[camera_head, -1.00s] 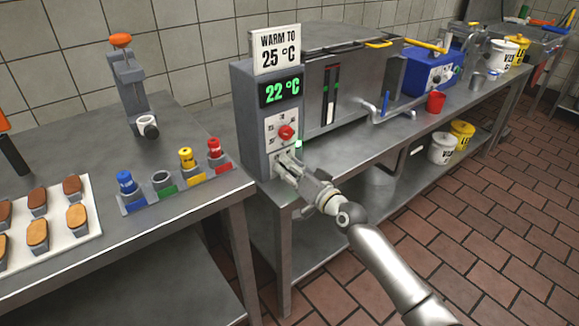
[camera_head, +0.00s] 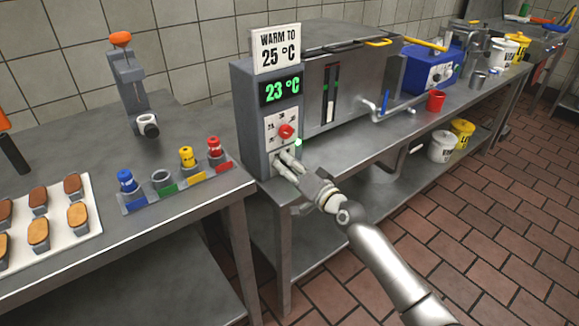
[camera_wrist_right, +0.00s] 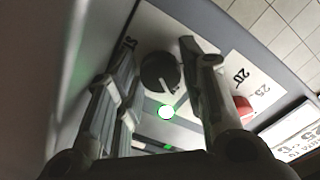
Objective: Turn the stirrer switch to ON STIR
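The stirrer switch appears to be the dark round knob (camera_wrist_right: 158,72) with a pale pointer mark, on a white plate in the right wrist view. A lit green-white lamp (camera_wrist_right: 166,112) is beside it. My right gripper (camera_wrist_right: 160,45) is open, with one finger on either side of the knob; I cannot tell whether they touch it. In the head view my right gripper (camera_head: 283,162) is at the lower front of the grey control box (camera_head: 250,122) and hides this knob. My left gripper is not in view.
Above is a red dial (camera_head: 286,131), also in the right wrist view (camera_wrist_right: 240,106). The display (camera_head: 281,91) reads 23 °C under a sign (camera_head: 276,49) saying "WARM TO 25 °C". A metal tank (camera_head: 350,80) adjoins the box. Coloured bottles (camera_head: 187,157) stand on the left table.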

